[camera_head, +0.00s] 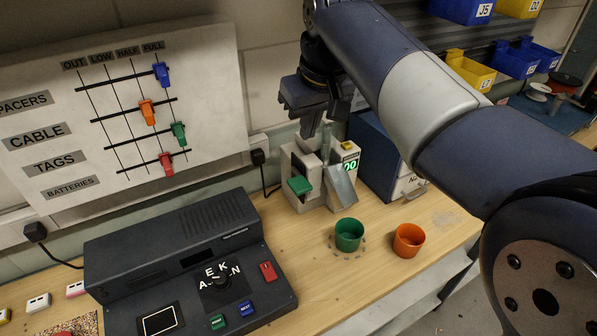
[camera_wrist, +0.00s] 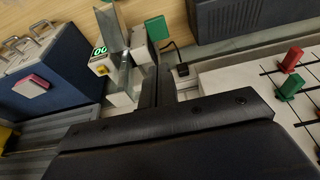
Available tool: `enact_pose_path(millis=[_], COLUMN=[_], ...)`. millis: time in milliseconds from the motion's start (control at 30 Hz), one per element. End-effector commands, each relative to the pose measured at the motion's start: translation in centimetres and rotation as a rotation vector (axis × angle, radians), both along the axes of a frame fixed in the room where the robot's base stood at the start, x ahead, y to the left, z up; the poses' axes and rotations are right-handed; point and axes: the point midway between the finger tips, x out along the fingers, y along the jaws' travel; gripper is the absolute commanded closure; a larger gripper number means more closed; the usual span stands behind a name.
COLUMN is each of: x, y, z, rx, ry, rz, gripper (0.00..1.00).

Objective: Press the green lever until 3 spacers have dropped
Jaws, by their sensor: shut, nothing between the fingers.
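The dispenser (camera_head: 318,172) is a pale box against the wall in the head view, with a grey sloping chute (camera_head: 341,187). Its green lever (camera_head: 299,186) sticks out at the front left; the lever also shows in the wrist view (camera_wrist: 157,28). A small display (camera_head: 350,165) with green digits, which look like 00, is on its right; it also shows in the wrist view (camera_wrist: 99,51). A green cup (camera_head: 349,235) stands in front of the chute, with small dots on the bench around it. My gripper (camera_head: 318,130) is shut and empty, above the dispenser and apart from the lever.
An orange cup (camera_head: 408,240) stands right of the green one. A dark blue case (camera_head: 380,160) is behind them. A dark console (camera_head: 180,260) fills the bench at left. A slider board (camera_head: 120,105) hangs on the wall. Bins (camera_head: 470,70) line the back right.

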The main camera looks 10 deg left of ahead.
Motion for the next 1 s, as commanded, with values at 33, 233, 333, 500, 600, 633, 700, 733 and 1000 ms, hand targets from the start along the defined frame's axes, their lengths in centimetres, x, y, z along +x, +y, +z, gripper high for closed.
enact_pose_path(millis=[33,233,333,500,600,633,700,733,1000], x=[0.0,0.1,0.3,1.0,1.4,1.6,1.9,2.1,2.2], y=[0.0,0.0,0.2,0.7,1.1,1.2,1.5,1.6,1.7], z=[0.0,-0.3,-1.3,-4.4,-6.5,-7.1,-8.5,-9.1,-12.8], rx=[0.000,0.000,-0.001,-0.002,-0.002,-0.002,-0.001,-0.002,-0.001], ry=[0.000,0.000,0.002,0.005,0.005,0.005,0.004,0.004,0.001], rz=[0.000,-0.001,-0.001,-0.001,-0.001,-0.001,-0.001,0.000,0.000], gripper=[1.00,1.00,1.00,1.00,1.00,1.00,1.00,1.00,1.00])
